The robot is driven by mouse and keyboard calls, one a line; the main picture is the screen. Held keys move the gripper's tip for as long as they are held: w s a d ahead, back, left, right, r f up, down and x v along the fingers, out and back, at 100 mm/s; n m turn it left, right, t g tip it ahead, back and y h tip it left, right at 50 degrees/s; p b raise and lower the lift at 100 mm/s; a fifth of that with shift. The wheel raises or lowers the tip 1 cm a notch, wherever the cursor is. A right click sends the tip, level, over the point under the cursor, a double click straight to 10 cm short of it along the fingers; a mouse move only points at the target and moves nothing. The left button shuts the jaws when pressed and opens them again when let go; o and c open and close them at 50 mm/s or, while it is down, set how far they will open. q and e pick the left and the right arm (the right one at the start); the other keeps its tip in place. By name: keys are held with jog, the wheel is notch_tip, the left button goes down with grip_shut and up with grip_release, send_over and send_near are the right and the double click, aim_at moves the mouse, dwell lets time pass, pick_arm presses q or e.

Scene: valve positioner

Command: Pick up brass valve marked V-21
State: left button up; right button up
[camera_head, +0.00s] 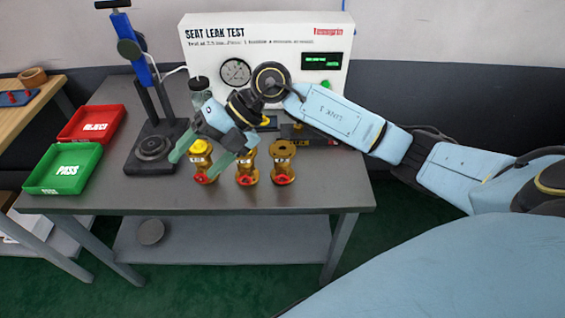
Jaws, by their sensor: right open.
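Several brass valves with red parts low on their fronts stand in a row near the table's front: a left one (202,172) with a yellow top, a middle one (247,171) and a right one (283,166). No V-21 marking is readable, so I cannot tell which valve bears it. My right gripper (210,157) reaches in from the right and is open. Its greenish fingers hang on either side of the left valve's top, the right finger between the left and middle valves. I cannot tell if they touch it. My left gripper is out of view.
The grey table (305,199) holds a seat leak test panel (205,60) at the back and a dark-based stand with a blue column (142,65). A red REJECT tray (91,124) and green PASS tray (63,168) are at left. The right front is clear.

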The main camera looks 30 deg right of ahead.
jog(key=w+d+f+m+h, duration=0.1)
jog(key=w+d+f+h, duration=0.1)
jog(key=d+h, duration=0.6)
jog(key=m+g+h, duration=0.1)
jog(key=m+h, duration=0.1)
jog(key=h, duration=0.1)
send_near(283, 148)
notch_tip(283, 148, down, 7)
jog(key=shift+r+b, duration=0.15)
jog(key=shift+b, duration=0.15)
jog(key=shift+d+f, duration=0.1)
jog(key=shift+f, duration=2.9)
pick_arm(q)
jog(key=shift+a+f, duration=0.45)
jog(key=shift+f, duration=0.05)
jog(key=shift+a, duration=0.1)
pick_arm(e)
jog(key=shift+c, duration=0.3)
